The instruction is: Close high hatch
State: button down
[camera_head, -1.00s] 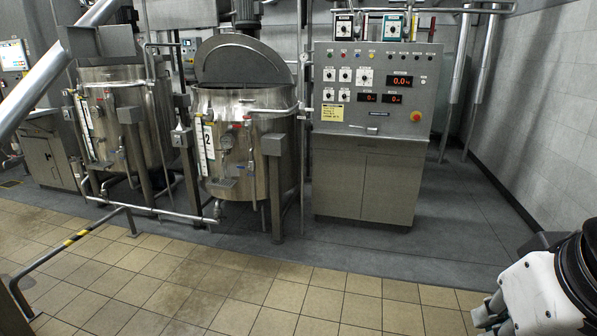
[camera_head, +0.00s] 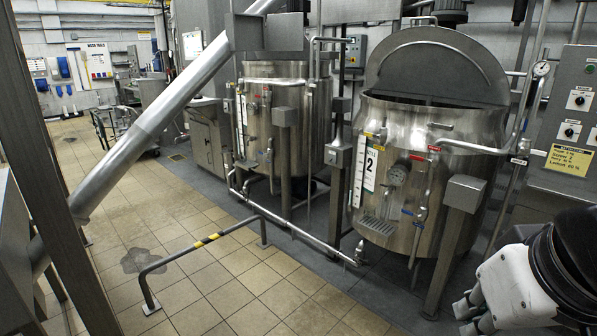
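The hatch (camera_head: 436,66) of the mixer marked 2 (camera_head: 419,130) is a large half-round grey metal lid. It stands raised and upright at the back of the rim, and the dark mouth shows below it. My gripper (camera_head: 466,317) is at the bottom right, low in front of the mixer and apart from it. Only part of its grey fingers shows beside the white and black arm, so I cannot tell if it is open. A second mixer (camera_head: 273,125) stands to the left, with a box-shaped metal chute (camera_head: 266,31) over its top.
A low rail with yellow and black marks (camera_head: 206,241) stands on the tiles in front of the mixers. A thick slanted pipe (camera_head: 155,115) and a dark post are at the left. A control panel (camera_head: 572,130) is at the right. Tiled floor (camera_head: 190,290) lies open in front.

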aim_at(285, 31)
jog(key=i+u, duration=0.2)
jog(key=i, duration=0.9)
jog(key=i+l+u, duration=0.2)
jog(key=i, duration=0.95)
jog(key=i+j+z, duration=0.15)
jog(key=i+z, duration=0.2)
jog(key=i+j+z, duration=0.35)
jog(key=i, duration=0.15)
jog(key=i+j+z, duration=0.35)
jog(key=i, duration=0.05)
